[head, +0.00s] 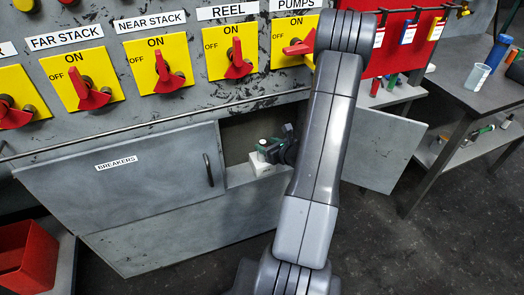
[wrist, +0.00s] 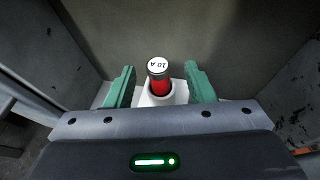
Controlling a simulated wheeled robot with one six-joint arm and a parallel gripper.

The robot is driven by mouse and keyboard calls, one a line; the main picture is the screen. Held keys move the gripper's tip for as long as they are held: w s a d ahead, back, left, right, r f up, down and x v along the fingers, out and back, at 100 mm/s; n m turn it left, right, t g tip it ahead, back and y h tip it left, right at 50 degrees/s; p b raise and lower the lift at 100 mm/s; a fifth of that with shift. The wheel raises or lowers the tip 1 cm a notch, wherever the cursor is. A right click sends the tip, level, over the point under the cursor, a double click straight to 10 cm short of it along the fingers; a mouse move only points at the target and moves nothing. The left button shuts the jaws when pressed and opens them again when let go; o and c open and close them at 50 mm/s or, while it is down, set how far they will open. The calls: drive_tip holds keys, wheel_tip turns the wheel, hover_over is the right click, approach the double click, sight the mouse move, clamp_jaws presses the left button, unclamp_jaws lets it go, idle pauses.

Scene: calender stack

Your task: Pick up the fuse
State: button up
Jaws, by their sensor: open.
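The fuse (wrist: 159,78) is a red cylinder with a white end cap marked "10 A". In the wrist view it stands in a white holder (wrist: 150,101). My gripper (wrist: 159,69) is open, with one green finger on each side of the fuse and a gap showing on both sides. In the head view my gripper (head: 268,150) reaches into the opening of the breakers cabinet, above the white holder (head: 261,167). The fuse is small and partly hidden there.
The cabinet has a grey panel marked BREAKERS (head: 120,185) on the left and an open grey door (head: 375,150) on the right. Yellow switch plates (head: 160,75) with red handles line the panel above. A red bin (head: 28,258) stands at lower left. A workbench (head: 470,95) stands at right.

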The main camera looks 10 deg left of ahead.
sight(265, 144)
drive_tip(key=x, duration=0.3)
drive_tip(key=shift+a+f, duration=0.1)
drive_tip(key=shift+f, duration=0.05)
drive_tip(key=c, duration=1.1)
drive_tip(key=shift+o, duration=0.2)
